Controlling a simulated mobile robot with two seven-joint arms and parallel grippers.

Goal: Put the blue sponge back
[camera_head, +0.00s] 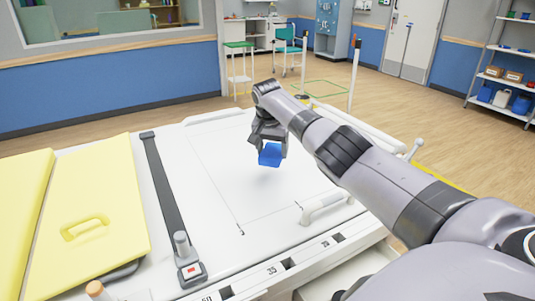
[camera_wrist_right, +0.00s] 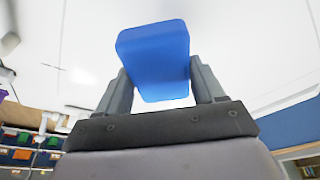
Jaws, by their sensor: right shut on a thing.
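The blue sponge (camera_head: 270,155) is a small block held above the white table surface (camera_head: 215,205) in the head view. My right gripper (camera_head: 268,140) is shut on it, with the sponge hanging below the fingers. In the right wrist view the sponge (camera_wrist_right: 155,58) sits between the two dark fingers of the gripper (camera_wrist_right: 160,88) and sticks out past their tips. A faint shadow lies on the white surface below it. My left gripper is not in view.
Yellow pads (camera_head: 95,205) lie at the left beside a dark strap (camera_head: 170,205). A white handle (camera_head: 325,207) stands at the right front of the panel. Thin posts (camera_head: 354,75) rise behind the table. The white surface under the sponge is clear.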

